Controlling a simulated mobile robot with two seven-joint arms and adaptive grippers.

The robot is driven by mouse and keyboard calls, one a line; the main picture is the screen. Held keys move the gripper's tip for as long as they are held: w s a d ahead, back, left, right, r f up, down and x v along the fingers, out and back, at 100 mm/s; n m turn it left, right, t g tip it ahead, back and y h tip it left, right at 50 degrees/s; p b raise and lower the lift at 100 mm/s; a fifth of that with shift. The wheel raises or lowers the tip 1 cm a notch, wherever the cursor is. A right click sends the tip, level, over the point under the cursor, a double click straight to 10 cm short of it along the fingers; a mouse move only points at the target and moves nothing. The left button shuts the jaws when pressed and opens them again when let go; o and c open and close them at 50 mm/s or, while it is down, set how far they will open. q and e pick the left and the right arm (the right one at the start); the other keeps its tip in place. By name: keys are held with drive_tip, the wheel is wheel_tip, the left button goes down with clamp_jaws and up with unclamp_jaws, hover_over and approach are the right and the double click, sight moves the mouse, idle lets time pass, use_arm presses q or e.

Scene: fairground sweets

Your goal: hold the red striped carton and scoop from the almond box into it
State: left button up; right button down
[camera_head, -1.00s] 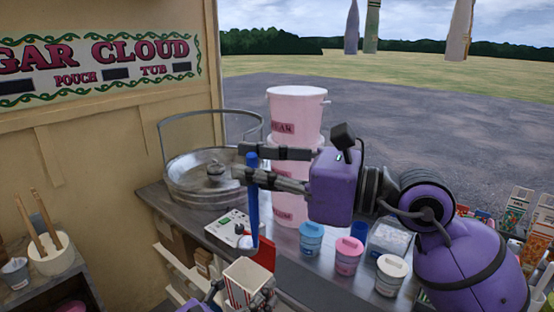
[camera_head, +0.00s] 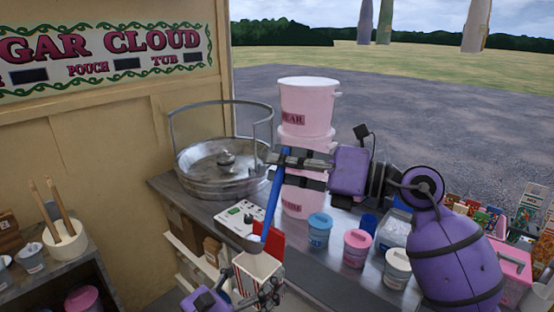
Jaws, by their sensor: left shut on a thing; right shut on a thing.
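The red and white striped carton (camera_head: 245,279) stands open side up at the bottom of the view. My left gripper (camera_head: 268,293) is shut on it, partly hidden by the carton and the picture's lower edge. My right gripper (camera_head: 278,168), coming in from the right, is shut on the blue handle of a scoop (camera_head: 273,212). I cannot tell whether anything is in the bowl or carton. I cannot make out a box of almonds.
The steel counter (camera_head: 300,262) holds a round metal pan (camera_head: 215,182), a stack of pink buckets (camera_head: 306,108), a blue-lidded tub (camera_head: 319,232), a pink-lidded tub (camera_head: 356,249) and a cream-lidded tub (camera_head: 397,269). A shelf with tools (camera_head: 65,240) is at left.

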drive_tip(key=w+d+f+m, duration=0.2)
drive_tip(key=w+f+m, duration=0.3)
drive_tip(key=f+m, duration=0.1)
drive_tip(key=shift+w+f, duration=0.15)
drive_tip(key=shift+f, duration=0.3)
drive_tip(key=shift+d, duration=0.1)
idle(0.4)
drive_tip(key=s+a+r+n, duration=0.2)
drive_tip(key=s+r+n, duration=0.3)
drive_tip(key=s+n, duration=0.2)
drive_tip(key=s+a+r+n, duration=0.3)
drive_tip(key=s+r+n, duration=0.3)
drive_tip(key=n, duration=0.1)
drive_tip(key=shift+s+a, duration=0.3)
drive_tip(key=shift+s, duration=0.1)
